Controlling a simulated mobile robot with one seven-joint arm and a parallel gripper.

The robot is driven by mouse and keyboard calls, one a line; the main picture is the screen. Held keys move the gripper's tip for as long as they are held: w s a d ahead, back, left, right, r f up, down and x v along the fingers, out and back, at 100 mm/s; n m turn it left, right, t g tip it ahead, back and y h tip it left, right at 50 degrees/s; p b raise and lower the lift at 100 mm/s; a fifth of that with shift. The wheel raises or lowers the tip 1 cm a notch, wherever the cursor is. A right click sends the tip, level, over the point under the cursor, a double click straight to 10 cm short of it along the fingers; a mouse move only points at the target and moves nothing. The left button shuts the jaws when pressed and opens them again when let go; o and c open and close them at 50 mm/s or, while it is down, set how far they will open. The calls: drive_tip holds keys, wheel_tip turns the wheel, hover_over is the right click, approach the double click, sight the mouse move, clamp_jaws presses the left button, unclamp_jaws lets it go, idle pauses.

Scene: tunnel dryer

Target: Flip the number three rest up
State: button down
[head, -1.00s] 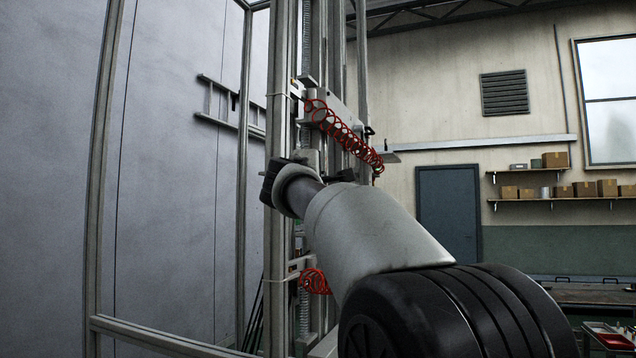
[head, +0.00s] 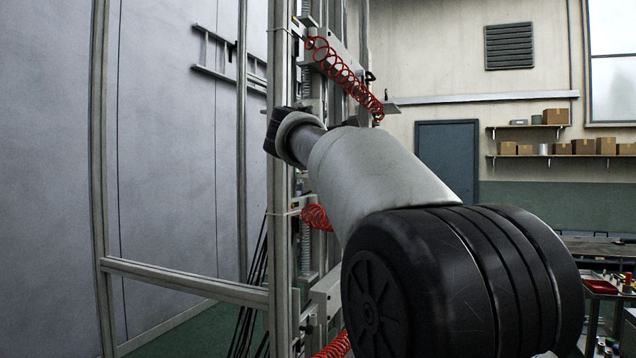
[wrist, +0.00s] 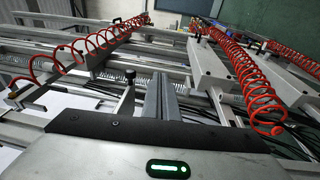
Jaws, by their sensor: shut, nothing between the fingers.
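Several rests with red coiled hoses are mounted along a metal frame; no numbers are legible, so I cannot tell which is number three. In the head view, an upper rest (head: 325,58) has a red coil hanging from it, and a lower rest (head: 326,292) is partly behind my arm. In the wrist view, a grey rest body (wrist: 208,72) with a black knob stands right of my gripper (wrist: 160,82), and another rest (wrist: 105,57) is to the left. My gripper's grey fingers are together and empty, pointing toward the frame. In the head view my arm hides the gripper.
Upright metal posts (head: 280,200) and a horizontal rail (head: 185,280) surround the rests. In the wrist view, red coils (wrist: 240,70) hang close on both sides of my fingers. Shelves with boxes (head: 556,148) and a cluttered bench (head: 600,248) stand far right.

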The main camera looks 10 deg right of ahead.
drive_tip(key=s+a+f+b, duration=0.1)
drive_tip(key=s+f, duration=0.3)
drive_tip(key=f, duration=0.4)
drive_tip(key=shift+s+a+f+b, duration=0.3)
drive_tip(key=shift+s+a+b, duration=0.1)
drive_tip(key=shift+b, duration=0.2)
